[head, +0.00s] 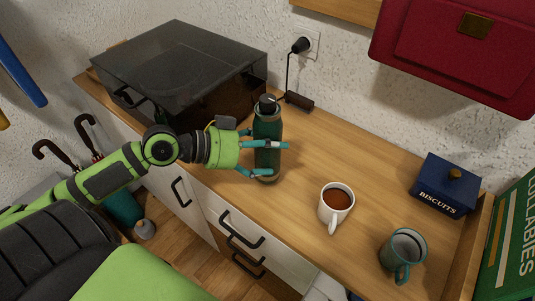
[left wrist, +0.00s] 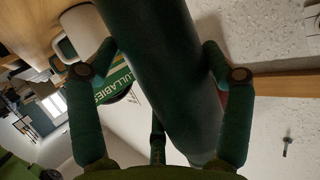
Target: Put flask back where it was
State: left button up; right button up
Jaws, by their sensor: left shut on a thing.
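The dark green flask (head: 267,130) with a black cap stands upright at the wooden counter, in front of the record player's right end. My left gripper (head: 268,146) is shut around the flask's body, with its teal fingers on it. I cannot tell whether the flask's base touches the counter. My right gripper is not in view.
A record player (head: 180,65) stands behind left. A white mug of brown drink (head: 328,217), a teal mug (head: 390,258) and a blue biscuits tin (head: 440,195) stand to the right. A plug and cable (head: 287,75) are behind. Counter (head: 310,160) between flask and white mug is clear.

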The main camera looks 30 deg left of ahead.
pick_arm(q)
jog(key=shift+f, duration=0.85)
jog(key=shift+f, duration=0.15)
jog(key=o, duration=1.6)
jog(key=shift+s+a, duration=0.25)
jog(key=b+v, duration=0.1)
jog(key=v, duration=1)
jog(key=shift+r, duration=0.3)
